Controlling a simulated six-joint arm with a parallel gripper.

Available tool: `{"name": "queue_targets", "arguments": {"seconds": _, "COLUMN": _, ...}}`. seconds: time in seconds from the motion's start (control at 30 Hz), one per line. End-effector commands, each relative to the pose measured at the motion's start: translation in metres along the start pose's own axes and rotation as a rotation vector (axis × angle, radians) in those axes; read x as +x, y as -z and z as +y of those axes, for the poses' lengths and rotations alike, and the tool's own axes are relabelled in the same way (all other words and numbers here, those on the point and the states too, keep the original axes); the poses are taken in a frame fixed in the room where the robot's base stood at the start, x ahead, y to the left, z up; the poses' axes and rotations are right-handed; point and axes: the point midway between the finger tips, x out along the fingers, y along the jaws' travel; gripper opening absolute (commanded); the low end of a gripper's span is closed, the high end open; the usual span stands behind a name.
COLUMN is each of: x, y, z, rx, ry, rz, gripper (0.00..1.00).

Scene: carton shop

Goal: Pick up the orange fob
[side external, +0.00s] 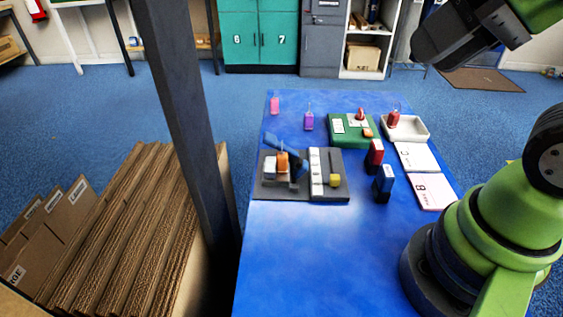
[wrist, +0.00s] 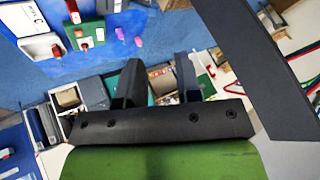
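Two small orange things show in the side view: an orange piece (side external: 367,133) at the front edge of a green box (side external: 345,139), and an orange block (side external: 282,162) on a grey fixture with a blue lever. I cannot tell for sure which is the orange fob. The wrist view also shows a small orange piece (wrist: 84,46) on the green box. A pink fob (side external: 275,105), a purple fob (side external: 308,121) and a red fob (side external: 393,118) are nearby, the red one in a white tray. My gripper (wrist: 160,75) is open and empty, high above and away from the table things.
The white tray (side external: 422,130) stands right of the green box. A dark post (side external: 185,110) stands left of the blue table. The table's front is clear.

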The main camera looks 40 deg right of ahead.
Motion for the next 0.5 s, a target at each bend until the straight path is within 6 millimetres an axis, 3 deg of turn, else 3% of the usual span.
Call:
{"name": "queue_targets", "arguments": {"seconds": 0.03, "x": 0.0, "y": 0.0, "z": 0.0, "rx": 0.0, "ry": 0.0, "rz": 0.0, "gripper": 0.44}}
{"name": "queue_targets", "arguments": {"seconds": 0.1, "x": 0.0, "y": 0.0, "z": 0.0, "rx": 0.0, "ry": 0.0, "rz": 0.0, "gripper": 0.55}}
{"name": "queue_targets", "arguments": {"seconds": 0.37, "x": 0.0, "y": 0.001, "z": 0.0, "rx": -0.004, "ry": -0.001, "rz": -0.002, "gripper": 0.55}}
{"name": "queue_targets", "arguments": {"seconds": 0.5, "x": 0.006, "y": 0.013, "z": -0.004, "rx": -0.062, "ry": -0.02, "rz": -0.037, "gripper": 0.55}}
